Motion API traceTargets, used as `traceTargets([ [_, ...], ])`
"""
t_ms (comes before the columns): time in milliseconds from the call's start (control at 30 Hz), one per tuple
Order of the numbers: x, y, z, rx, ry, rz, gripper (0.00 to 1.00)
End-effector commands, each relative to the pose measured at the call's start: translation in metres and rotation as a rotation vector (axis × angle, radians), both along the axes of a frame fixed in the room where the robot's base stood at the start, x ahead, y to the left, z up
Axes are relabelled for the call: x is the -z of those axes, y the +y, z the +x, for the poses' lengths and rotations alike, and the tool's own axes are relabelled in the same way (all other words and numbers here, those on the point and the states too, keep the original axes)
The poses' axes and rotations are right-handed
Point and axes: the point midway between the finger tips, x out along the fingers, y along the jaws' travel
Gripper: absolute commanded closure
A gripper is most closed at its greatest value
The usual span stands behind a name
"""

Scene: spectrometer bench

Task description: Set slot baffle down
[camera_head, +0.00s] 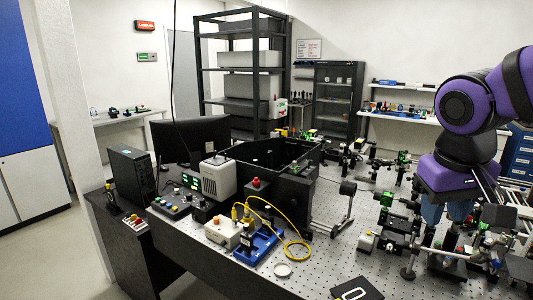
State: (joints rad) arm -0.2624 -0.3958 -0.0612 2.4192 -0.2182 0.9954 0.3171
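My gripper (446,212) hangs from the purple wrist at the right, pointing down over the crowded optics on the perforated bench (333,205). Two bluish finger parts show below the wrist, but their tips blend into the mounts behind. I cannot tell whether they hold anything. A flat black plate with a pale oblong slot (357,293) lies at the bottom edge of the view, partly cut off. It may be the slot baffle, but I cannot be sure. It is well apart from my gripper.
Posts, mounts and rails crowd the bench under and around my gripper. A black open housing (262,152) stands at the bench's back. A blue fixture (258,246) with a yellow cable (297,252) and a small round dish (282,269) are near the front. Bare bench shows front centre.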

Motion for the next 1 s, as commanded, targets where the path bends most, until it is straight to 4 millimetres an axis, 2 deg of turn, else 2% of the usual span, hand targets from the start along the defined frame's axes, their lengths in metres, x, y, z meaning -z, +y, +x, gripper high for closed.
traceTargets([
  [300,-0.027,-0.017,-0.048,-0.013,-0.182,0.101,0.63],
  [500,-0.035,-0.020,-0.068,-0.026,-0.269,0.123,0.63],
  [1000,-0.037,-0.020,-0.074,-0.033,-0.300,0.128,0.63],
])
